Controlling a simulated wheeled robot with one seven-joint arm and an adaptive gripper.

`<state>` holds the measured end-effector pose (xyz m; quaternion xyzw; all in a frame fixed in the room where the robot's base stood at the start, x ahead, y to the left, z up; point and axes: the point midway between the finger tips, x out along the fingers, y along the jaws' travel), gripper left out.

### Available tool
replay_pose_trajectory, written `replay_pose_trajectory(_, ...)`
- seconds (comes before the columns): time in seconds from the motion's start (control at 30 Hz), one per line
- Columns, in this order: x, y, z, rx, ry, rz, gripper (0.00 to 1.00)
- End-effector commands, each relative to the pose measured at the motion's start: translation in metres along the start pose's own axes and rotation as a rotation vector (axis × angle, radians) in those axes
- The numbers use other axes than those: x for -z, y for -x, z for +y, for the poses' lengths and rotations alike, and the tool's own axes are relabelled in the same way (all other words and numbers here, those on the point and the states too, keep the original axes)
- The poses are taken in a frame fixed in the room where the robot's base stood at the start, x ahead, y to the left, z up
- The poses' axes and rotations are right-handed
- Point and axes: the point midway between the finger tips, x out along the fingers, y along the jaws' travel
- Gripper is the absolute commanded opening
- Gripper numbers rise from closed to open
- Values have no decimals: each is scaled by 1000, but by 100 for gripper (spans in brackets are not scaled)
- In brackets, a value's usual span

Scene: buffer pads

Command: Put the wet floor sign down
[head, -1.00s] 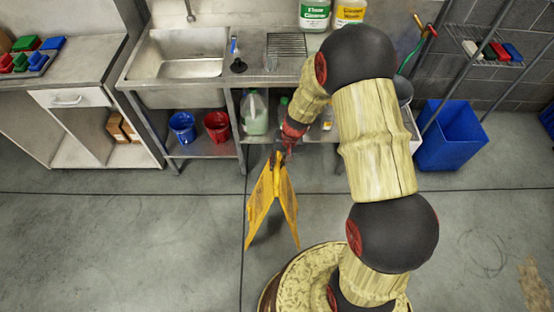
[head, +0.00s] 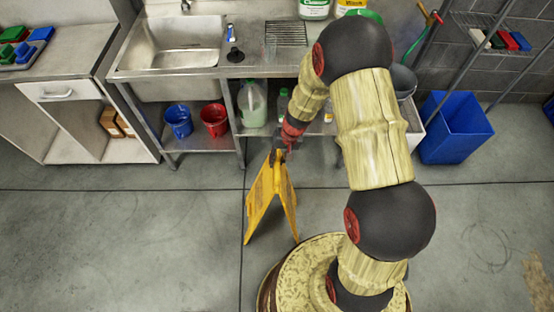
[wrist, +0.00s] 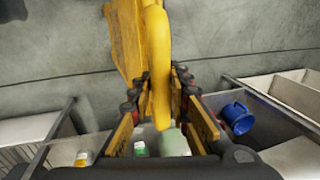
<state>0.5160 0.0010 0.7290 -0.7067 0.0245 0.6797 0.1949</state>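The yellow wet floor sign (head: 263,200) is upright with its two panels spread in an A shape, in front of the sink counter. Whether its feet touch the floor cannot be told. My gripper (head: 279,150) is at the top of the sign. In the wrist view, the fingers of my gripper (wrist: 159,84) are closed in on both sides of the sign's curved yellow top handle (wrist: 159,50). The sign's panel shows behind the handle, and its lower parts are hidden there.
The steel sink counter (head: 165,73) stands behind the sign, with a blue bucket (head: 179,120) and a red bucket (head: 214,119) on its lower shelf. A blue bin (head: 455,128) stands at right. The grey floor left of the sign is clear.

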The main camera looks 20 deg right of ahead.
Motion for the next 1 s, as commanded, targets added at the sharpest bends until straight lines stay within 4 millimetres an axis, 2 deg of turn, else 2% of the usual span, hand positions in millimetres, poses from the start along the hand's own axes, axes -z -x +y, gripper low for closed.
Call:
replay_pose_trajectory(0.27,0,0,0,0,-1,-2,34)
replay_pose_trajectory(0.63,0,4,-1,1,0,0,34)
replay_pose_trajectory(0.77,1,20,-1,2,0,1,34)
replay_pose_trajectory(1.0,1,70,-1,2,-1,3,34)
